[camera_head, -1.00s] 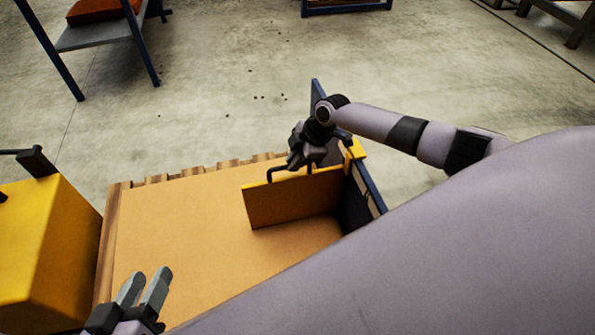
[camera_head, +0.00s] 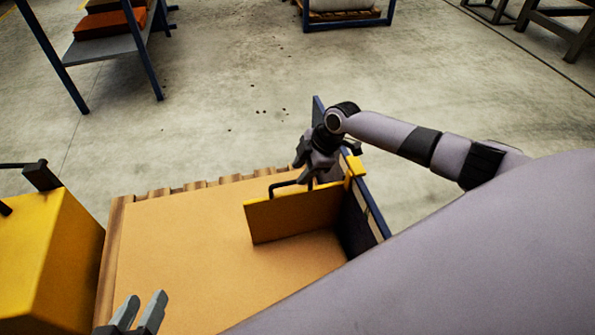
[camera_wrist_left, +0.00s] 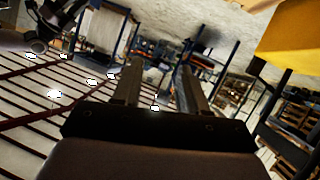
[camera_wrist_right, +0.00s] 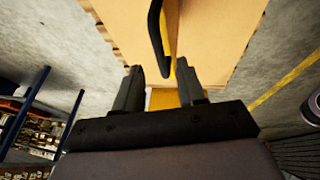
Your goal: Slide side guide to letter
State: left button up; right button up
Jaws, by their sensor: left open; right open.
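The side guide (camera_head: 293,214) is an upright yellow panel standing on the tan deck, with a black loop handle (camera_head: 285,186) on its top edge. Its right end is near a dark blue rail (camera_head: 365,193) that carries a yellow block (camera_head: 355,170). My right gripper (camera_head: 304,180) is open just above the guide, by the right part of the handle. In the right wrist view the black handle (camera_wrist_right: 155,36) reaches down between the open fingertips (camera_wrist_right: 163,80); contact cannot be told. My left gripper (camera_head: 140,312) is open and empty over the deck's near left. No letter is readable.
The tan deck (camera_head: 180,240) is clear left of the guide. A yellow box (camera_head: 50,255) with a black handle stands at the left edge. A blue-legged shelf (camera_head: 105,48) stands on the floor farther back.

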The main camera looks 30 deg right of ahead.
pick_arm(q)
jog(key=shift+s+a+r+y+p, duration=0.15)
jog(key=shift+a+r+y+p, duration=0.2)
jog(key=shift+a+p, duration=0.2)
pick_arm(e)
jog(key=v, duration=0.3)
jog(key=shift+s+r, duration=0.1)
jog(key=shift+r, duration=0.15)
